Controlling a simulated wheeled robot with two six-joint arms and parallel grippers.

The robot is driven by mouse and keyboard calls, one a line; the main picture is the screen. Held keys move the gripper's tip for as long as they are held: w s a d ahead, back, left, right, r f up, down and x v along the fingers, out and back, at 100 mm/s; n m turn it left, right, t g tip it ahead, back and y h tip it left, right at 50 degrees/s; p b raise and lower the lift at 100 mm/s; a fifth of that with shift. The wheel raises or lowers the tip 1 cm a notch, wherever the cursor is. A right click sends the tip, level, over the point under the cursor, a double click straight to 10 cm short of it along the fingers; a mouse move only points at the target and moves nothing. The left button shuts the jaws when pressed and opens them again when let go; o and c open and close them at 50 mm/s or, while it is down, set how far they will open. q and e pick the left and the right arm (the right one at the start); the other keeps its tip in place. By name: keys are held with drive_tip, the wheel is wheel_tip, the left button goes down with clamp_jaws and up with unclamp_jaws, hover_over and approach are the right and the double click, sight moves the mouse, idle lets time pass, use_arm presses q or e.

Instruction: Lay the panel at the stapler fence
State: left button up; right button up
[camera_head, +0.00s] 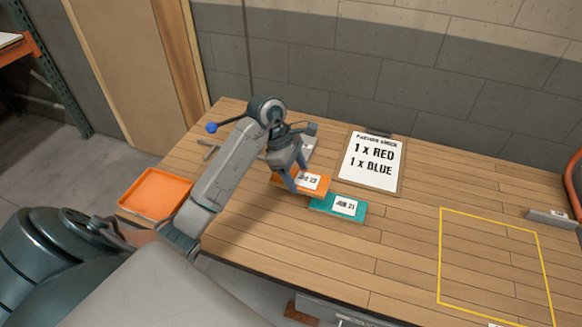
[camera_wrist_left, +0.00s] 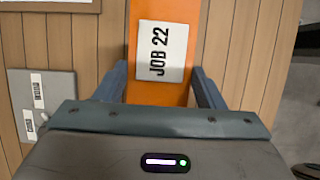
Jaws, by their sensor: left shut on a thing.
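An orange panel (camera_head: 316,182) with a white label reading JOB 22 is at the middle of the bench in the head view. My left gripper (camera_head: 291,180) is shut on it, one finger on each long side; the panel also fills the middle of the left wrist view (camera_wrist_left: 172,92). I cannot tell whether the panel touches the bench. A teal panel (camera_head: 325,205) labelled JOB 21 lies just in front and to the right of it. A low grey bar (camera_head: 552,218) with a small label, possibly the fence, is at the far right. My right gripper is not in view.
A yellow outlined rectangle (camera_head: 440,255) marks bare bench at the right. A clipboard (camera_head: 400,178) reading 1 x RED, 1 x BLUE lies at the back. An empty orange tray (camera_head: 155,190) sits at the left. A grey labelled plate (camera_wrist_left: 55,92) is partly hidden behind my gripper.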

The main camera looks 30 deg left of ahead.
use_arm(q)
drive_tip(key=w+a+p, duration=0.2)
drive_tip(key=w+a, duration=0.3)
drive_tip(key=shift+a+f+p, duration=0.15)
drive_tip(key=shift+p, duration=0.15)
drive_tip(key=shift+w+f+p, duration=0.1)
drive_tip(key=shift+f+p, duration=0.2)
drive_tip(key=shift+p, duration=0.1)
wheel_tip(320, 180, down, 2)
drive_tip(key=shift+p, duration=0.65)
drive_tip(key=shift+f, duration=0.55)
drive_tip(key=shift+f, duration=0.1)
drive_tip(key=shift+f+b, duration=0.35)
drive_tip(key=shift+b, duration=0.25)
drive_tip(key=o, duration=1.1)
